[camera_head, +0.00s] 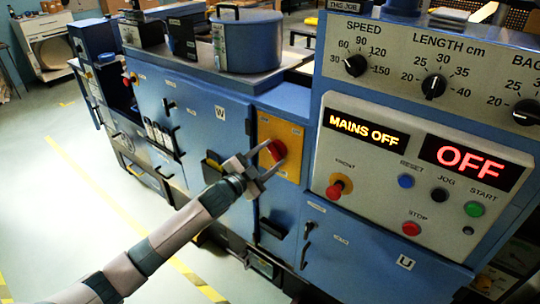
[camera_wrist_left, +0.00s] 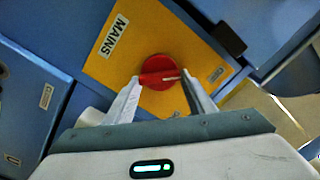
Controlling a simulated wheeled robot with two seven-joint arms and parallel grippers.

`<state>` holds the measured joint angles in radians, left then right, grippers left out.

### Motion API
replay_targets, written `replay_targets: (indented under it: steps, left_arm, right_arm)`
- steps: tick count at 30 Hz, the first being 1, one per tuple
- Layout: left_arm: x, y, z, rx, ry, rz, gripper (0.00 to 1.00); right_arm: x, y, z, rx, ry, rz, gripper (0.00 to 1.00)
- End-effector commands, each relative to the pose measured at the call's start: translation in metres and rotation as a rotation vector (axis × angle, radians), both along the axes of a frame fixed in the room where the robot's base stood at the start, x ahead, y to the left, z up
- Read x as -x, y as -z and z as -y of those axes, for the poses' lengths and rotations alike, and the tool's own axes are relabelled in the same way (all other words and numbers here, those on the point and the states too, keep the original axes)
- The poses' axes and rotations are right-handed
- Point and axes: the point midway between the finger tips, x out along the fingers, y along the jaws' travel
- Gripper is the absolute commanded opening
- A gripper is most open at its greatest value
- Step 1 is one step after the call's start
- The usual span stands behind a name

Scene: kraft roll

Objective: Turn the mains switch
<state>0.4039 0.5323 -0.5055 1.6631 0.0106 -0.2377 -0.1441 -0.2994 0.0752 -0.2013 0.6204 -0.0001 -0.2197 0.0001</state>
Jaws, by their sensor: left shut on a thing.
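The mains switch (camera_head: 276,150) is a red round knob on a yellow plate (camera_head: 291,136) on the blue machine. It also shows in the left wrist view (camera_wrist_left: 158,68), beside a label reading MAINS (camera_wrist_left: 114,36). My left gripper (camera_head: 264,164) reaches it from the lower left. In the left wrist view my left gripper (camera_wrist_left: 160,88) has one finger on each side of the knob's raised grip bar and is shut on it. A display reads MAINS OFF (camera_head: 365,129) and another reads OFF (camera_head: 470,162). My right gripper is not in view.
The control panel (camera_head: 395,205) right of the switch carries a red knob (camera_head: 339,186), a red stop button (camera_head: 411,228) and other buttons. Dials sit above it. Door handles (camera_head: 307,242) stick out below. Open floor (camera_head: 70,215) lies to the left.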

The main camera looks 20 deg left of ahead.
Motion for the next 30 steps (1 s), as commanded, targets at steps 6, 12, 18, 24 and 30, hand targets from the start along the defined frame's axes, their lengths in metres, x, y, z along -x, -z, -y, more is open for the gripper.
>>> replay_targets:
  steps: [6, 12, 18, 24, 30]
  left_arm:
    - [0.000, 0.001, 0.000, 0.008, -0.001, -0.005, 0.28]
    - [0.000, 0.001, 0.000, 0.008, -0.001, -0.005, 0.62]
    - [0.000, 0.001, 0.000, 0.006, 0.000, -0.004, 0.69]
    - [0.001, 0.001, 0.000, 0.005, 0.000, -0.003, 0.69]
    - [0.012, 0.002, -0.004, 0.004, 0.000, -0.003, 0.69]
  right_arm:
    - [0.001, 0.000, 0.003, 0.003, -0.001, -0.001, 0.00]
    - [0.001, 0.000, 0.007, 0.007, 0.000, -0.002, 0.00]
    - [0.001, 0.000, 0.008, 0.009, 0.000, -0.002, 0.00]
    - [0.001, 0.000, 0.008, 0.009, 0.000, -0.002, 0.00]
    - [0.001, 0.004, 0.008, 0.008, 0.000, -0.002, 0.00]
